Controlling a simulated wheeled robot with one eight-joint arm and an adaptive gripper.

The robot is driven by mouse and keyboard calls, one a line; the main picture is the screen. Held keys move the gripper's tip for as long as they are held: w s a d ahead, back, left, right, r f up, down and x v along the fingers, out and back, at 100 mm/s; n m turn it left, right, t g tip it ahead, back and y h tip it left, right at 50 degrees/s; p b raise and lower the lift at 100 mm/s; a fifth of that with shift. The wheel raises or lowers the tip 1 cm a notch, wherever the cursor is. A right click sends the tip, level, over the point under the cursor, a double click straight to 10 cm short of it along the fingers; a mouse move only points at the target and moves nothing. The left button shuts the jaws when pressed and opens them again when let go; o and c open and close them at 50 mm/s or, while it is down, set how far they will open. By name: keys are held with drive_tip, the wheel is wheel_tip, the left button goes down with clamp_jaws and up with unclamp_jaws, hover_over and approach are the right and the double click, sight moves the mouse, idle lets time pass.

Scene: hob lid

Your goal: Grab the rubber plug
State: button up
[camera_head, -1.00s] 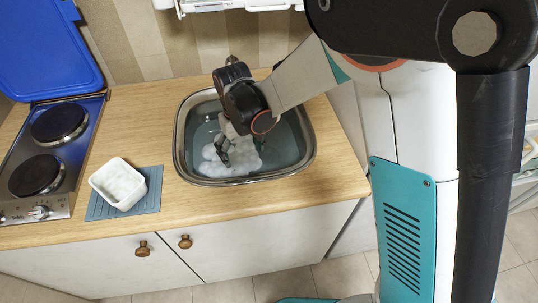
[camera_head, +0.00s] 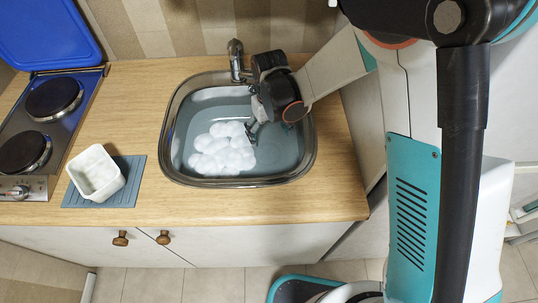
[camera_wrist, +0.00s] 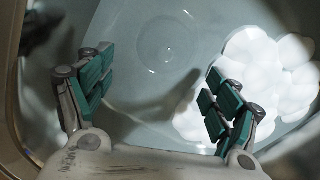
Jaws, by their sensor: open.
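In the wrist view a pale round disc (camera_wrist: 166,45) with a small mark at its centre lies on the sink floor under the water; it looks like the rubber plug in the drain, but it is faint. I cannot make it out in the head view. My gripper (camera_wrist: 158,85) is open and empty, its green-padded fingers spread to either side and below the disc in the picture. In the head view my gripper (camera_head: 253,128) reaches down into the right part of the sink (camera_head: 170,165), beside the foam. Its depth relative to the water is unclear.
White foam (camera_head: 222,150) floats in the water, close to the right finger in the wrist view. The tap (camera_head: 236,60) stands behind the sink. A white container (camera_head: 97,175) on a blue mat (camera_head: 128,190) and the hob (camera_head: 45,125) with its raised blue lid are at left.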

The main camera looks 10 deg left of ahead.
sight(268, 147)
drive_tip(key=shift+s+a+f+b, duration=0.15)
drive_tip(key=shift+f+b, duration=0.65)
drive_tip(key=shift+f, duration=1.15)
drive_tip(key=shift+s+a+f+b, duration=0.15)
drive_tip(key=shift+f+b, duration=0.6)
drive_tip(key=shift+f, duration=1.2)
drive_tip(key=shift+s+d, duration=0.1)
clamp_jaws()
